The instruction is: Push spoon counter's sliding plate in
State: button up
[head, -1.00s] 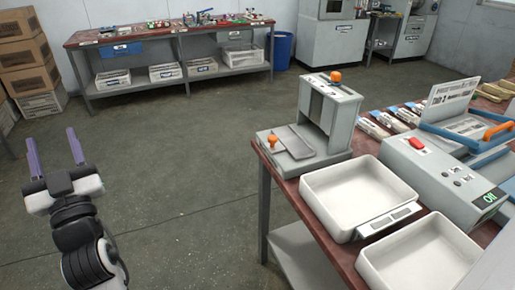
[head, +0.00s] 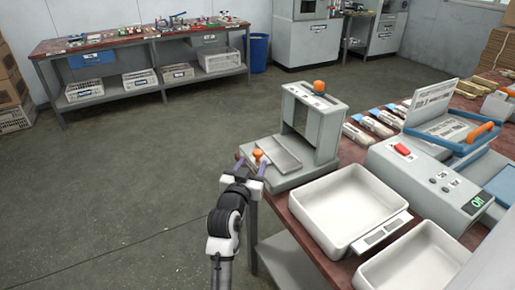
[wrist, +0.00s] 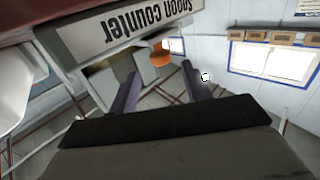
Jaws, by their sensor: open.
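The spoon counter (head: 318,122) is a grey upright housing on a base at the table's near left corner, with an orange knob on top. Its flat grey sliding plate (head: 278,155) sticks out to the left of the housing, with an orange knob (head: 258,154) at its outer end. My gripper (head: 254,163) is open beside that outer end, its fingers around or just short of the knob; I cannot tell whether they touch it. In the wrist view the open fingers (wrist: 160,85) point towards an orange knob (wrist: 161,58), below an upside-down "Spoon counter" label (wrist: 140,22).
A white tray (head: 385,240) stands in front of the counter, with another beside it. A grey box with a red switch (head: 403,149) stands to the right. Packed spoons (head: 368,127) lie behind. The floor to the left is clear; a workbench (head: 130,44) stands at the back.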

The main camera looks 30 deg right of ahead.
aim_at(257, 155)
jog(key=p+x, duration=0.1)
jog(key=x, duration=0.5)
jog(key=shift+w+d+p, duration=0.15)
jog(key=shift+w+p, duration=0.1)
jog(key=shift+p, duration=0.1)
jog(key=shift+d, duration=0.1)
grip_shut()
